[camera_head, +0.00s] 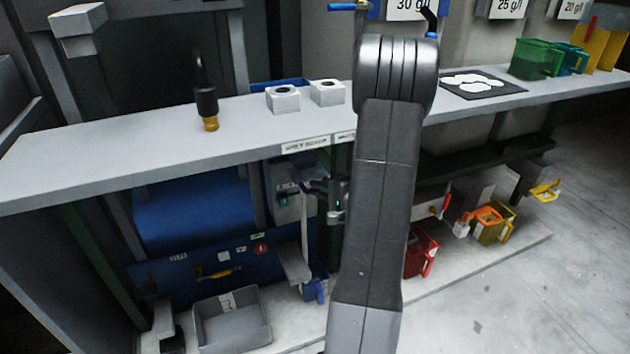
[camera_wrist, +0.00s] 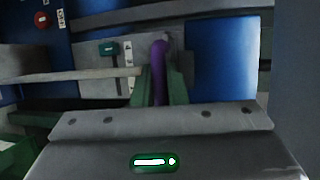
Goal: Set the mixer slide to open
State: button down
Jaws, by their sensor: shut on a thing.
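A grey panel with a dark vertical slot carries a teal-green slide knob (camera_wrist: 110,48), which I take for the mixer slide. The knob sits near the top of the slot, with a small marked strip at its right. In the head view the same knob (camera_head: 283,190) shows small under the bench. My gripper (camera_wrist: 160,85) is right of the slot, its green fingers shut on a purple curved piece (camera_wrist: 159,62). That piece also shows in the head view (camera_head: 305,187). Whether it joins the slide is unclear. My gripper (camera_head: 317,187) is partly hidden by my arm there.
The bench top (camera_head: 110,160) runs above the panel. A pale bar (camera_wrist: 70,76) crosses left of my fingers. A blue tank (camera_head: 195,215) stands left, a grey bin (camera_head: 232,322) below. A red container (camera_head: 420,252) is right of my arm.

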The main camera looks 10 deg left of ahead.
jog(key=shift+s+f, duration=0.1)
jog(key=shift+f, duration=0.05)
jog(key=c, duration=1.5)
grip_release()
jog(key=shift+d, duration=0.15)
jog(key=shift+o, duration=0.2)
jog(key=p+v, duration=0.4)
jog(key=v, duration=1)
jog(key=shift+b+x, duration=2.05)
jog(key=shift+x, duration=4.95)
